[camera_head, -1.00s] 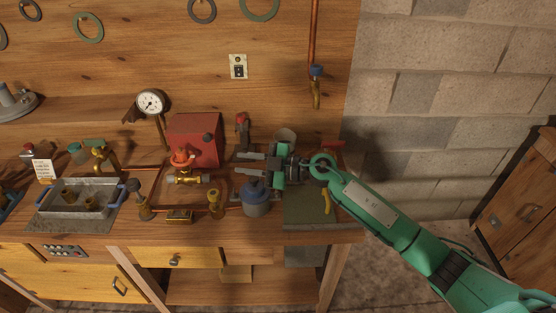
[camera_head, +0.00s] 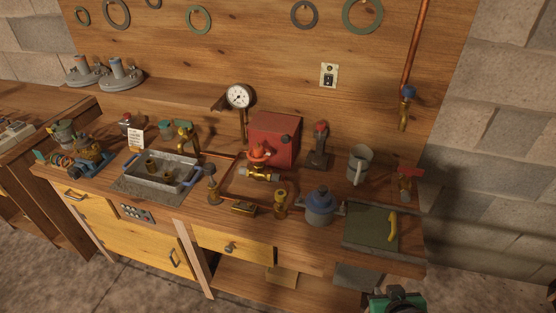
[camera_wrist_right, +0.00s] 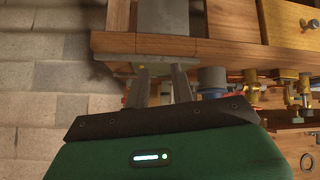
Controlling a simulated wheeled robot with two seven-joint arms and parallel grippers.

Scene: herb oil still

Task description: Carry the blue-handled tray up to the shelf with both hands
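The grey metal tray (camera_head: 150,184) with blue handles rests on a dark mat on the workbench, left of centre in the head view. Brass pieces stand in it. One blue handle (camera_head: 194,178) shows at its right end; the left one is harder to make out. The wooden shelf (camera_head: 178,95) is on the back wall above and behind the tray. My right gripper (camera_wrist_right: 158,84) is open and empty in the right wrist view, its two grey fingers apart near the bench's edge. In the head view only its green and black body shows, at the bottom right, well away from the tray. My left gripper is not in view.
Two grey flanged fittings (camera_head: 122,76) stand on the shelf's left part; its right part is bare. A pressure gauge (camera_head: 239,96) rises near the shelf's right end. A brass tap (camera_head: 187,138) stands behind the tray.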

